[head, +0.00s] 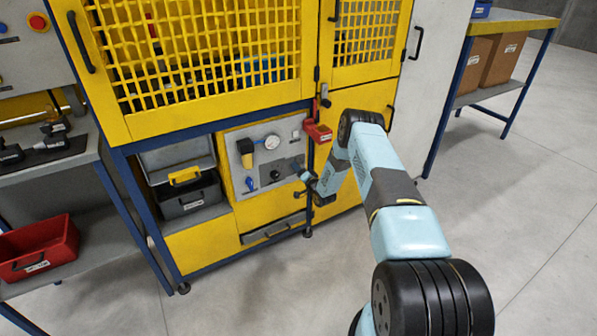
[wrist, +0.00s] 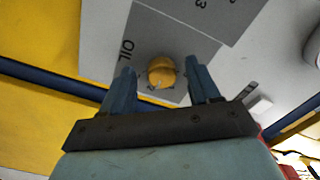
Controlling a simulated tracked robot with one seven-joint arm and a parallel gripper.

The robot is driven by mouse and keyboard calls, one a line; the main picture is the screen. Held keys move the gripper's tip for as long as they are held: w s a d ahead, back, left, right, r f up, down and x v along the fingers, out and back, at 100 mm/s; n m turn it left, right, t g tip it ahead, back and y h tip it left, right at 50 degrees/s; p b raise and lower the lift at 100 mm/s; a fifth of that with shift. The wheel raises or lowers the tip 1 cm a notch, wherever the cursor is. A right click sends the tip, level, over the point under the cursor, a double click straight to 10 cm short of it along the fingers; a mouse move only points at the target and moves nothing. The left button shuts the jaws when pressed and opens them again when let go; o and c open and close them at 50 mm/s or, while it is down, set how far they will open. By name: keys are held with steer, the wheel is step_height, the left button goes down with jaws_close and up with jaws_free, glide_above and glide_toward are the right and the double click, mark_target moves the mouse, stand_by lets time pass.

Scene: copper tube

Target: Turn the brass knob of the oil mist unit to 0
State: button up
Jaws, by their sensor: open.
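The brass knob (wrist: 161,72) is in the wrist view, on a grey panel beside the printed word OIL. My gripper (wrist: 160,68) is open, with one blue finger on each side of the knob and a gap visible on both sides. The knob's pointer setting cannot be read clearly. In the head view my gripper (head: 301,174) is at the right part of the grey panel (head: 240,206) of the oil mist unit. The brass knob cannot be made out there.
A red box (head: 318,132) juts out just above my gripper. A black toolbox (head: 187,194) stands to the left. The floor at right is clear.

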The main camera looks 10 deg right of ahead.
steer(key=shift+w, duration=0.1)
steer(key=shift+c, duration=0.2)
steer(key=c, duration=1)
steer(key=shift+n, duration=0.3)
steer(key=shift+d+f+n, duration=0.1)
steer(key=shift+n, duration=4.2)
steer(key=shift+d+f+n, duration=0.1)
steer(key=shift+n, duration=4.2)
steer(key=shift+a, duration=0.1)
